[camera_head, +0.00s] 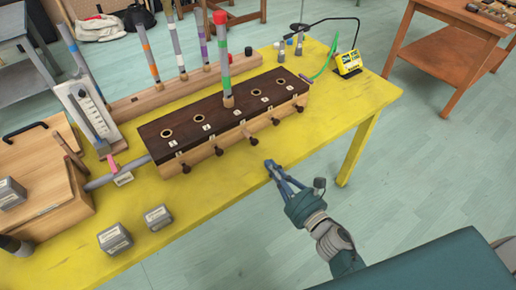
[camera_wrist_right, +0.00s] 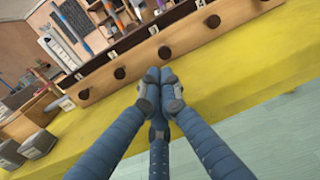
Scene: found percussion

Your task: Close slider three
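A long wooden box with a dark top (camera_head: 180,129) stands on the yellow table. Its top has a row of numbered holes, and slider knobs on short stems line its front face. The middle knob, slider three (camera_head: 253,140), sits below the tube with green bands and a red top (camera_head: 225,70), which stands upright in the middle hole. In the right wrist view this knob (camera_wrist_right: 164,52) is just beyond my fingertips. My right gripper (camera_head: 278,172) is shut and empty, at the table's front edge, apart from the box.
More banded tubes stand in a wooden rack (camera_head: 150,100) behind the box. Grey metal blocks (camera_head: 115,239) and a wooden case (camera_head: 45,205) are at the left. A yellow device (camera_head: 348,63) with a green cable is at the right. The table's front right is clear.

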